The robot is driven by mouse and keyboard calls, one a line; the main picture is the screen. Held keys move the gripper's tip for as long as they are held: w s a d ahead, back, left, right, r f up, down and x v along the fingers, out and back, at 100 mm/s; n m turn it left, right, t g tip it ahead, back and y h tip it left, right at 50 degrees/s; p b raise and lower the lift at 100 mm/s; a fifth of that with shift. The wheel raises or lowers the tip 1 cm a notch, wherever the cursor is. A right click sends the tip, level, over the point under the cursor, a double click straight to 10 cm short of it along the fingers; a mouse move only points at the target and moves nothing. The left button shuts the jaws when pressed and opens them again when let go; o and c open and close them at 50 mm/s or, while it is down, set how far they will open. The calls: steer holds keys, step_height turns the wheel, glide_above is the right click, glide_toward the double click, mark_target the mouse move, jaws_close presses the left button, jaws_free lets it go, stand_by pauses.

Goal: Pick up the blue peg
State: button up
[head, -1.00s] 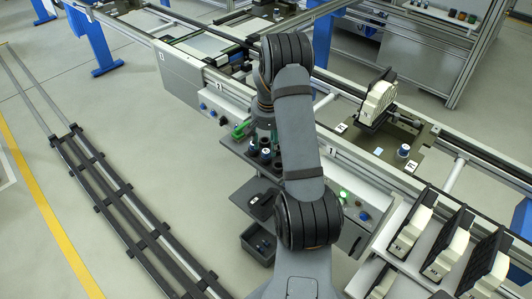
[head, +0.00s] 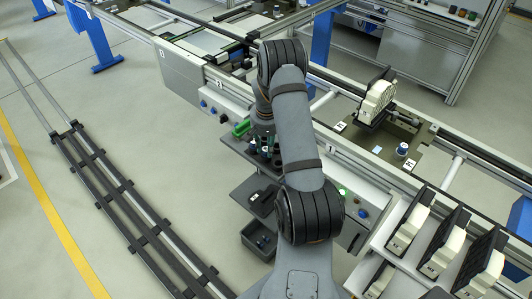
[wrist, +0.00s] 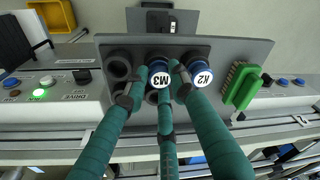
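In the wrist view, two blue pegs with white tops stand in a grey rack (wrist: 235,48). The peg marked M3 (wrist: 160,76) is at the middle, and the peg marked K2 (wrist: 201,74) is to its right. My gripper (wrist: 156,92) has teal fingers spread open over the rack. The left finger is by an empty dark socket, and the right fingertip is in the gap between M3 and K2. I cannot tell whether it touches either peg. In the head view, my gripper (head: 263,142) is low over the rack, and my arm hides part of it.
A green brush (wrist: 241,84) lies at the rack's right. Button panels flank the rack. A yellow bin (wrist: 52,15) is at upper left. In the head view, another blue, white-topped peg (head: 402,150) stands on the pallet, and a dark bin (head: 260,240) sits below the rack.

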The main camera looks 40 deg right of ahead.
jaws_close()
